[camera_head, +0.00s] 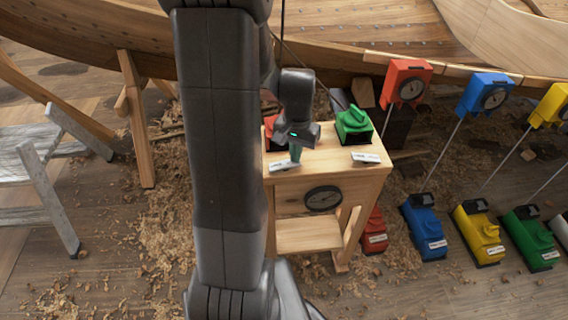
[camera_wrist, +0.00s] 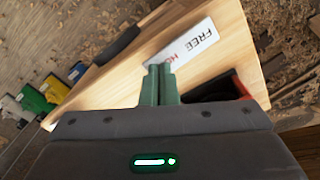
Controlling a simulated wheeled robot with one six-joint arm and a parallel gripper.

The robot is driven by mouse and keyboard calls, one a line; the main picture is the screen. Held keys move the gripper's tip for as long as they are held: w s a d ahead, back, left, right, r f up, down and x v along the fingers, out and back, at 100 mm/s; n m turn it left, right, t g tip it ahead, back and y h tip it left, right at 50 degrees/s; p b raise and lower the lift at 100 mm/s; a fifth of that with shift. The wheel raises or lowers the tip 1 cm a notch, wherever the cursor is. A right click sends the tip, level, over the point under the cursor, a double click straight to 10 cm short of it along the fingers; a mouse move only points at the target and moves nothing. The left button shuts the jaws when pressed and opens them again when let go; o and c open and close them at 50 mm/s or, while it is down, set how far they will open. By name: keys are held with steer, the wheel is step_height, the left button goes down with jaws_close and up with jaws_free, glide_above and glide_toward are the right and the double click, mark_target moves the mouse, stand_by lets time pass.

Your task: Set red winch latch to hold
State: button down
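A red winch (camera_head: 270,130) sits at the left of the wooden stand's top, mostly hidden behind my arm and gripper. In the wrist view a red part with a dark piece (camera_wrist: 236,85) shows right of my fingers. A white label plate (camera_wrist: 186,46) reads "FREE" and, in red, the start of a word, "HO"; my fingers cover the rest. My gripper (camera_wrist: 160,72) has green fingers brought together, over the label's end. In the head view the gripper (camera_head: 295,155) points down at the stand's front left edge. The latch's setting and any contact with it are hidden.
Red, blue and yellow gauge boxes (camera_head: 484,94) and several coloured floor units (camera_head: 422,228) stand to the right. A grey trestle (camera_head: 50,160) is left; the hull is behind.

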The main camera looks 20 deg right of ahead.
steer(key=shift+f+b, duration=0.35)
steer(key=shift+f, duration=0.2)
steer(key=shift+r+p, duration=2.85)
steer(key=shift+r, duration=0.75)
steer(key=shift+f, duration=0.2)
step_height(320, 180, down, 7)
steer(key=b, duration=0.5)
steer(key=shift+b, duration=0.4)
steer(key=shift+r, duration=0.2)
steer(key=shift+r, duration=0.15)
steer(key=shift+r+p, duration=2.95)
steer(key=shift+r, duration=0.6)
